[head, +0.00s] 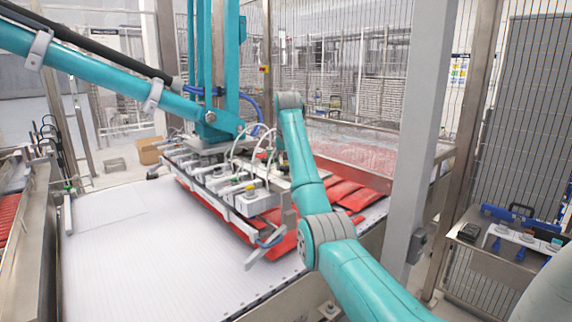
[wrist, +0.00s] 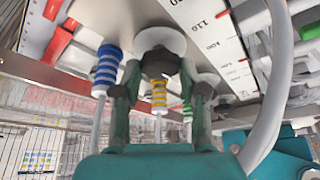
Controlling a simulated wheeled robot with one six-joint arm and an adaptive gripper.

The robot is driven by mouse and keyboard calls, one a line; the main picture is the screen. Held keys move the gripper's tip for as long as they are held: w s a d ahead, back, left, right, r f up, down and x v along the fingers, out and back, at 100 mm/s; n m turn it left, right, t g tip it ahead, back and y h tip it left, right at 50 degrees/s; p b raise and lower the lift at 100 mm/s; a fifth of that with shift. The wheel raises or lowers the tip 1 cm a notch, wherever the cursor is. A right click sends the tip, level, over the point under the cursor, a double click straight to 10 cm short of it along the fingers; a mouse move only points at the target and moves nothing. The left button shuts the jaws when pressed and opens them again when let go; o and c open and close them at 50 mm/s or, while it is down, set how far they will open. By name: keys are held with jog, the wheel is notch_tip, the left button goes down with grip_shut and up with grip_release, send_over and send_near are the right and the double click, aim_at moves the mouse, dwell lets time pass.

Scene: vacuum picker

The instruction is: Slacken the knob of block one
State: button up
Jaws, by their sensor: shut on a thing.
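In the wrist view my gripper (wrist: 160,75) has its two fingers closed on either side of a dark grey knob (wrist: 158,62). The knob sits against a pale round disc (wrist: 160,40) on the underside of a metal plate. I cannot read a label saying which block this is. In the head view the picker head with its row of blocks (head: 248,202) hangs over the white conveyor. My arm reaches up and over to its right side, and my gripper is largely hidden there behind my arm and the picker parts.
A blue-ringed fitting (wrist: 107,66) stands close left of my fingers; yellow-ringed (wrist: 159,96) and green-ringed fittings show behind. A hose (wrist: 277,85) curves on the right. Red packs (head: 347,193) lie under the picker. A grey post (head: 416,130) stands right of my arm.

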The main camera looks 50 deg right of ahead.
jog(key=n+t+y, duration=0.1)
jog(key=n, duration=0.2)
jog(key=shift+s+d, duration=0.1)
jog(key=shift+s, duration=0.05)
jog(key=n+y, duration=0.1)
jog(key=n, duration=0.3)
jog(key=shift+d, duration=0.1)
jog(key=n+y, duration=0.1)
jog(key=n, duration=0.1)
jog(key=n+y, duration=0.1)
jog(key=n, duration=0.1)
jog(key=shift+d+n+t, duration=0.1)
jog(key=shift+n+t, duration=0.2)
jog(key=shift+n+y, duration=0.6)
jog(key=shift+n, duration=0.7)
jog(key=shift+d+n, duration=0.1)
jog(key=shift+n, duration=0.2)
jog(key=o, duration=1.1)
jog(key=shift+o, duration=0.2)
